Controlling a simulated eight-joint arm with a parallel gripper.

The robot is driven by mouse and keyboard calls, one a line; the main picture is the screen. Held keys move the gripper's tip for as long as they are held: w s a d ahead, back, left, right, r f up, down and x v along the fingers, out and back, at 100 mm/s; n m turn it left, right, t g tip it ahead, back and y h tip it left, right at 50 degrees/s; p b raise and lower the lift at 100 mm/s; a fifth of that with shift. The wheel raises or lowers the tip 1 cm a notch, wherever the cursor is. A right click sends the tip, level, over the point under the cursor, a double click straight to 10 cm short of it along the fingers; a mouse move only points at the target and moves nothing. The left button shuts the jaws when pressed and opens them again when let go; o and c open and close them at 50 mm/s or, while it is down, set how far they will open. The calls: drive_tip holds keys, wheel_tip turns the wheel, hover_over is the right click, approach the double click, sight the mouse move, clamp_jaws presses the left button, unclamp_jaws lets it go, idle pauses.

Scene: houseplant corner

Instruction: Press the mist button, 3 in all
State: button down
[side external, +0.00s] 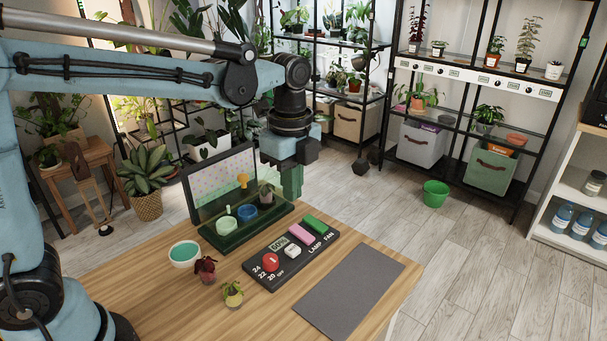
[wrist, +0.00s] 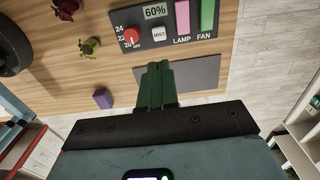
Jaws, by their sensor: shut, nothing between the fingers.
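The white mist button (side external: 292,251) sits on the dark control panel (side external: 262,279), between a red dial (side external: 271,262) and the pink lamp switch (side external: 301,232). In the wrist view the button (wrist: 159,33) reads MIST and the display (wrist: 155,12) reads 60%. The green fan switch (side external: 315,224) is at the panel's far end. My gripper (side external: 291,190) is shut and empty, raised above the table and apart from the panel. In the wrist view its green fingers (wrist: 158,72) overlap the grey mat, short of the button in the picture.
A white bowl (side external: 184,254) and two small potted plants (side external: 205,268) (side external: 233,292) are at left. The grey mat (side external: 350,290) is bare. A purple block (wrist: 103,99) lies on the table.

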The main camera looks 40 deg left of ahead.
sight(290, 252)
drive_tip(key=shift+s+f+n+t+y, duration=0.2)
drive_tip(key=shift+f+n+t, duration=0.15)
drive_tip(key=shift+n+t, duration=1.3)
drive_tip(key=shift+s+f+n+t+y, duration=0.15)
drive_tip(key=shift+f+n+t, duration=0.25)
drive_tip(key=shift+n+t, duration=1.2)
drive_tip(key=shift+s+f+n+t+y, duration=0.2)
drive_tip(key=shift+f+n+t, duration=0.15)
drive_tip(key=shift+n+t, duration=1.25)
drive_tip(key=shift+n+g, duration=0.25)
drive_tip(key=shift+f, duration=4.4)
drive_tip(key=shift+f, duration=0.1)
drive_tip(key=shift+f, duration=0.35)
drive_tip(key=shift+r, duration=0.2)
